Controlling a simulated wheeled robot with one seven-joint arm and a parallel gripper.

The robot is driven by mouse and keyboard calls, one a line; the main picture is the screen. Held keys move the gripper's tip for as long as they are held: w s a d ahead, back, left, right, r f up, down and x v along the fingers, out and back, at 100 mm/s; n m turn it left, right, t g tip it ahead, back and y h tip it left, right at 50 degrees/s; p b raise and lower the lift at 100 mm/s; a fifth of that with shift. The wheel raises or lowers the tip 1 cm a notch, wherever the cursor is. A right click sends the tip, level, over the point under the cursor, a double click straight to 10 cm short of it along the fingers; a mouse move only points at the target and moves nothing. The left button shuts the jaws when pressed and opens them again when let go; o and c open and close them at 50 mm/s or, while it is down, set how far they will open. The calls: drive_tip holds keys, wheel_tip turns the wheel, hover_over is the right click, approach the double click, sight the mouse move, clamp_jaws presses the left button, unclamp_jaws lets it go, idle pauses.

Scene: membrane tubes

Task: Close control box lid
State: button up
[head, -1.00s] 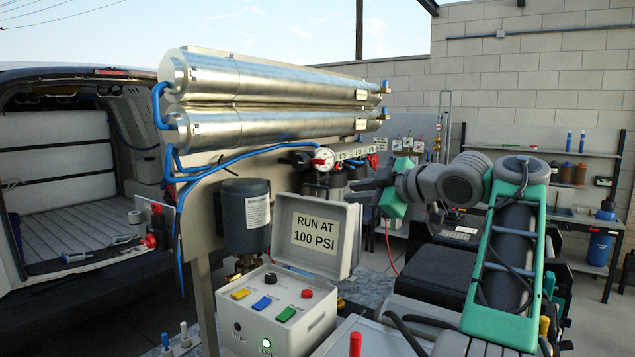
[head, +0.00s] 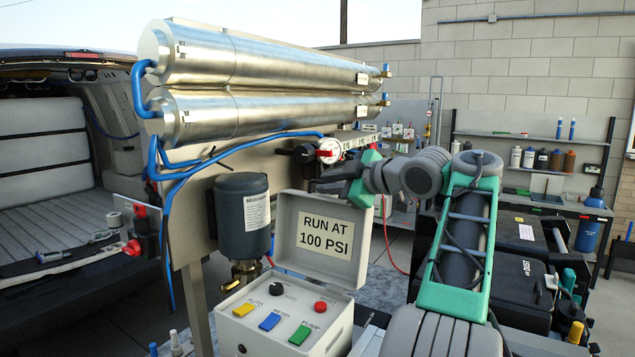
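The control box (head: 330,329) is a pale box at the bottom centre of the head view, with yellow, blue and green switches and a red and a black knob on top. Its lid (head: 287,232) stands open, raised at the back of the box and tilted back, with a "RUN AT 100 PSI" label inside. My gripper (head: 318,181) is just above and behind the lid's upper edge, pointing left. Its dark fingers blend into the gauge and valve parts behind, so their opening is unclear. I cannot tell whether it touches the lid.
Two steel membrane tubes (head: 270,65) with blue hoses are above the box on a panel. A dark motor (head: 240,212) stands close at the lid's left. A pressure gauge (head: 329,150) is just above my gripper. An open van (head: 50,170) is at the left.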

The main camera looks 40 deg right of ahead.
drive_tip(key=shift+s+d, duration=0.15)
clamp_jaws()
idle(1.3)
